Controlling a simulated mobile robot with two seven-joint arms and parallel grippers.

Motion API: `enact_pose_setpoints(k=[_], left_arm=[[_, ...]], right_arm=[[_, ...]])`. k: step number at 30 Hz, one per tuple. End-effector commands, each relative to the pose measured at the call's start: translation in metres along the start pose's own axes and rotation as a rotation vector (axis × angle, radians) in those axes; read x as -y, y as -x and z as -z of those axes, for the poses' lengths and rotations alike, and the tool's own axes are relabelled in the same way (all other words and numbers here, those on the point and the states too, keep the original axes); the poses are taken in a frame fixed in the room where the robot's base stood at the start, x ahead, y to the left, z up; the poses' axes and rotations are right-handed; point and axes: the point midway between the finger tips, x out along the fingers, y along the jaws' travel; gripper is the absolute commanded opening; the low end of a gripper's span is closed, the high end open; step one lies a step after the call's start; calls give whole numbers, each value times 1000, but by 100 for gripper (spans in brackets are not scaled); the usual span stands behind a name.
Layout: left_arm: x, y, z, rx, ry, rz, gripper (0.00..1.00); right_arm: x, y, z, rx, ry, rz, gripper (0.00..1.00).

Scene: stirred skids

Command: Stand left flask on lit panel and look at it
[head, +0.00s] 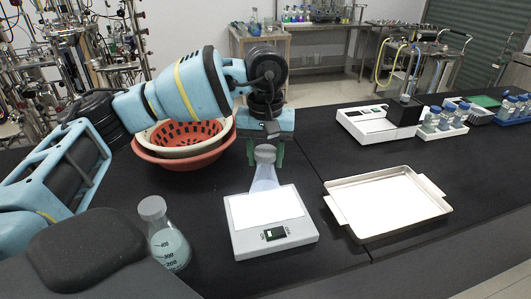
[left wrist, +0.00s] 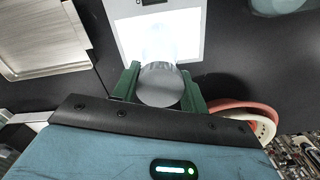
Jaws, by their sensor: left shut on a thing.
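My left gripper (head: 265,154) is shut on a clear flask (head: 264,179) with a grey cap, holding it upright by the cap end. The flask is at the back edge of the lit panel (head: 290,207), a bright white plate on a grey base. I cannot tell whether its bottom touches the panel. In the left wrist view, the green fingers (left wrist: 160,88) flank the cap, and the flask body (left wrist: 158,42) shows against the glowing panel (left wrist: 190,45). A second capped flask (head: 168,247) with pale liquid stands front left of the panel. My right gripper is not in view.
A metal tray (head: 385,202) lies right of the panel. A red basket (head: 180,162) holding a white one is behind left. A white device (head: 375,124) and racks of small blue-capped bottles (head: 437,122) stand at the back right. Black bench shows between them.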

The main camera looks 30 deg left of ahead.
Motion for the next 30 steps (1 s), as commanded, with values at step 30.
enact_pose_setpoints(k=[30], left_arm=[[-1, 86, 0, -3, 0, -1, 66]], right_arm=[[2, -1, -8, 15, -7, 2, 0]])
